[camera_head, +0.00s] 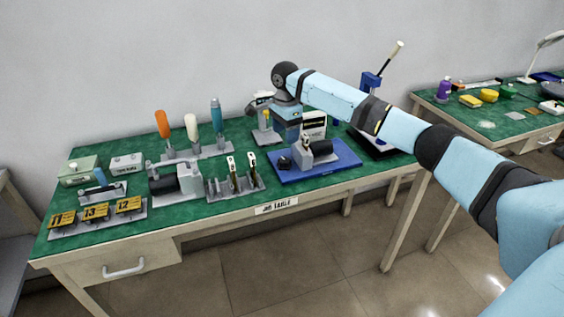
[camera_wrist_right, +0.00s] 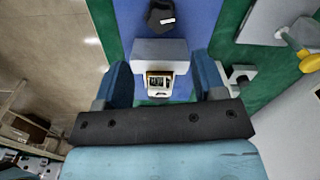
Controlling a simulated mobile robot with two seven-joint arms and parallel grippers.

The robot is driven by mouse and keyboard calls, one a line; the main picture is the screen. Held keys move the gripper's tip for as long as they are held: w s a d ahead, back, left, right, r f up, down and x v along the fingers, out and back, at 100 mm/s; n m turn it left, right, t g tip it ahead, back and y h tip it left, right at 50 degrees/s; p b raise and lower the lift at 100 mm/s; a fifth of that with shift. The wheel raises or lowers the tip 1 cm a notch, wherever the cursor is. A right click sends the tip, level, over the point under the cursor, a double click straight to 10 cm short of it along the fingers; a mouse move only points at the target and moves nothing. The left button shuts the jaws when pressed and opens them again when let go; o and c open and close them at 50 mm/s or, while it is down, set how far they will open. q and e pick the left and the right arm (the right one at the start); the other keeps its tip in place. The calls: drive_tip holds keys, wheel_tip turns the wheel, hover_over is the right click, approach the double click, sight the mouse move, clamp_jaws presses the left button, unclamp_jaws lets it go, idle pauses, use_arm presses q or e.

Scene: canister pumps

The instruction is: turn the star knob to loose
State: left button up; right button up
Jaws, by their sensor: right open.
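A small dark knob (camera_head: 285,162), which looks like the star knob, sits at the left of the blue base plate (camera_head: 340,168). A grey block with a dark cylinder (camera_head: 320,149) stands beside it on the plate. My right gripper (camera_head: 303,138) points down just above this block and hides part of it. In the right wrist view my right gripper (camera_wrist_right: 163,80) is open, with a blue finger on each side of a grey block (camera_wrist_right: 160,51). A dark piece with a white mark (camera_wrist_right: 161,16), likely the knob, lies beyond the fingertips. I cannot tell whether the fingers touch anything.
A rack with upright tools (camera_head: 236,184) stands to the left, and a lever press (camera_head: 371,82) to the right. Yellow tags (camera_head: 95,212) are at the front left of the green table (camera_head: 180,222).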

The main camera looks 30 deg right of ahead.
sight(285, 160)
wheel_tip(285, 160, down, 10)
drive_tip(key=shift+a+f+b, duration=0.1)
drive_tip(key=shift+f+b, duration=0.1)
drive_tip(key=shift+b, duration=0.65)
drive_tip(key=c, duration=0.9)
